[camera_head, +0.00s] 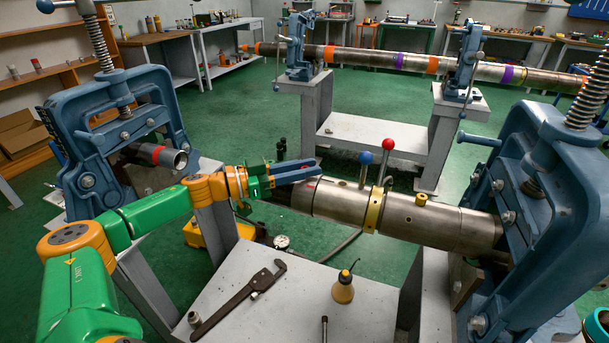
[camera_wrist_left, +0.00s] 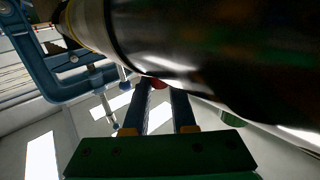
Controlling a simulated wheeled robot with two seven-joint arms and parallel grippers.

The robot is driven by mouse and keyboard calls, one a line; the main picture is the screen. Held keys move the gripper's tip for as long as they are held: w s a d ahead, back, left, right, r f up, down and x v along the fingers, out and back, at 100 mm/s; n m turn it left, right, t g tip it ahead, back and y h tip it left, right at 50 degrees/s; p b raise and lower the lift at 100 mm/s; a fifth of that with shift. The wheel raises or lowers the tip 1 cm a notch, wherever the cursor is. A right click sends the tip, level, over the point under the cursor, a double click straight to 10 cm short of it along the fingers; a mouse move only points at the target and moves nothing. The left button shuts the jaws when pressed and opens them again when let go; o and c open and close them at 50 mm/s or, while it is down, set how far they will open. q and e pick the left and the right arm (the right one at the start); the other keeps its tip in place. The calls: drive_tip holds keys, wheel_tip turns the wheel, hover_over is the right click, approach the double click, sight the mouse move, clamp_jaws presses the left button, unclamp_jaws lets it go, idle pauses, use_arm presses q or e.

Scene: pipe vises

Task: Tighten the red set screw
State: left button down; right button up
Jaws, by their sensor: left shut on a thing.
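A metal pipe tool (camera_head: 410,215) lies level, its right end at the right blue vise (camera_head: 550,190). It carries a gold collar (camera_head: 374,210) and two upright levers, one blue-knobbed (camera_head: 366,158) and one red-knobbed (camera_head: 388,144). My left gripper (camera_head: 318,169) reaches in from the left, its blue fingers at the pipe's left part. In the left wrist view the fingers close on the red set screw (camera_wrist_left: 158,84), just below the dark pipe (camera_wrist_left: 200,45). The fingers hide most of the screw.
Below, a grey bench (camera_head: 255,300) holds a pipe wrench (camera_head: 240,298) and a yellow oil can (camera_head: 343,290). Another blue vise (camera_head: 120,130) stands at left with a short pipe end. A long banded pipe (camera_head: 385,60) rests on vises behind. Open green floor lies between.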

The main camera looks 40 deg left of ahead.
use_arm(q)
drive_tip(key=shift+r, duration=0.1)
idle(0.3)
drive_tip(key=c, duration=0.7)
unclamp_jaws()
drive_tip(key=shift+c, duration=0.2)
drive_tip(key=shift+s+a+f+b, duration=0.25)
drive_tip(key=shift+b, duration=0.1)
drive_tip(key=b+v, duration=0.2)
drive_tip(key=v, duration=0.3)
drive_tip(key=shift+s+a, duration=0.1)
drive_tip(key=shift+s, duration=0.1)
drive_tip(key=shift+s+a+r+b, duration=0.2)
drive_tip(key=shift+s+a+b, duration=0.1)
drive_tip(key=shift+s, duration=0.1)
